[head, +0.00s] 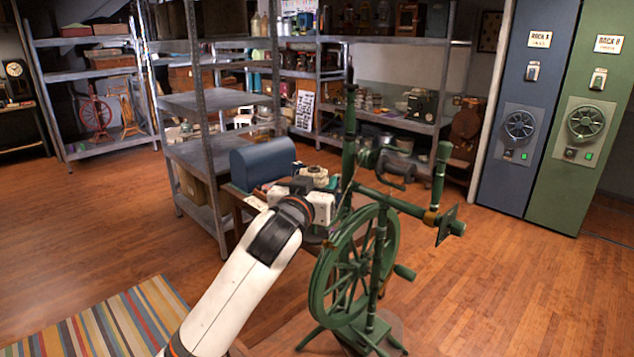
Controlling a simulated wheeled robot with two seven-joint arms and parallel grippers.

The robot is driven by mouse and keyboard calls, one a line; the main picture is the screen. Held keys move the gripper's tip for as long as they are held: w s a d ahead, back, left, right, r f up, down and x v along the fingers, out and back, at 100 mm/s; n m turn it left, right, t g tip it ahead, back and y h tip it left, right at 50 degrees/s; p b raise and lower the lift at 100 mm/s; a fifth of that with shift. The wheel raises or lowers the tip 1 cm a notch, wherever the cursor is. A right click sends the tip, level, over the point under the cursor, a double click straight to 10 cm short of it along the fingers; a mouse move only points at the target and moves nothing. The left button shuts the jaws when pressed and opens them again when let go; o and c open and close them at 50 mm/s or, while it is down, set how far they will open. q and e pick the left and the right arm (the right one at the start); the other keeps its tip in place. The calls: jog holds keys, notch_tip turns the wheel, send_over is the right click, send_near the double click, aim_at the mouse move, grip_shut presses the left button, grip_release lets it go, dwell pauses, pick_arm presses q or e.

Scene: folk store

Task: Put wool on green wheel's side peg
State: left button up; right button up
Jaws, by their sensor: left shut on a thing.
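The green spinning wheel (355,265) stands on the floor right of centre, with tall green posts and a crossbar. A short green peg (404,271) sticks out to the right, low beside the wheel's rim. My right gripper is not in view.
A blue rounded box (262,160) stands on a small table behind my left gripper. A grey metal shelf (205,155) is close on the left. A striped rug (110,325) lies at bottom left. The floor to the right is open, up to blue and green racks (585,125).

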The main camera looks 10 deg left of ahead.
pick_arm(q)
jog(key=b, duration=0.2)
send_over(317, 229)
jog(key=shift+f, duration=2.05)
jog(key=o, duration=1)
jog(key=shift+o, duration=0.2)
jog(key=shift+s, duration=0.1)
jog(key=shift+s+f+b, duration=0.1)
jog(key=shift+s+b, duration=0.15)
jog(key=shift+b, duration=0.05)
jog(key=s+a+b, duration=0.1)
jog(key=s+b, duration=0.2)
jog(key=s, duration=0.8)
jog(key=shift+s+a, duration=0.15)
jog(key=shift+a, duration=0.1)
